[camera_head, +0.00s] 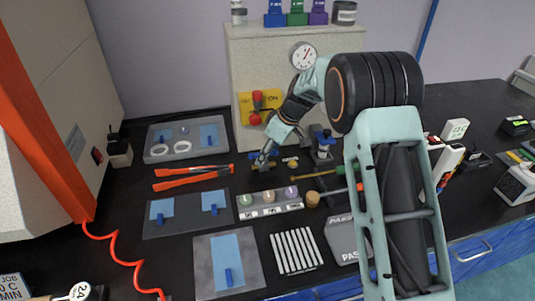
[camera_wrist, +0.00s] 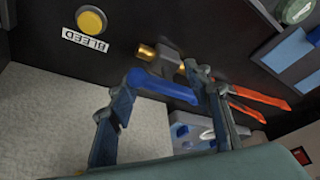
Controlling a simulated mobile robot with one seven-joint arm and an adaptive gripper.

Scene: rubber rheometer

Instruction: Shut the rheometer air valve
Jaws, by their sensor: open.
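The air valve shows in the wrist view as a grey body with brass ends (camera_wrist: 147,52) and a blue lever handle (camera_wrist: 165,86). My gripper (camera_wrist: 163,80) is open, with one finger on each side of the blue lever. The lever's bent end lies close to the left fingertip; I cannot tell whether they touch. In the head view my gripper (camera_head: 265,158) reaches down at the valve on the black bench, beside the pale machine, and partly hides it.
A yellow BLEED button (camera_wrist: 91,20) is near the valve. Orange-handled tools (camera_head: 193,176) and a grey tray (camera_head: 158,153) lie to the left. A sample rack (camera_head: 270,211) stands in front. A yellow panel with a red knob (camera_head: 257,100) is on the machine behind.

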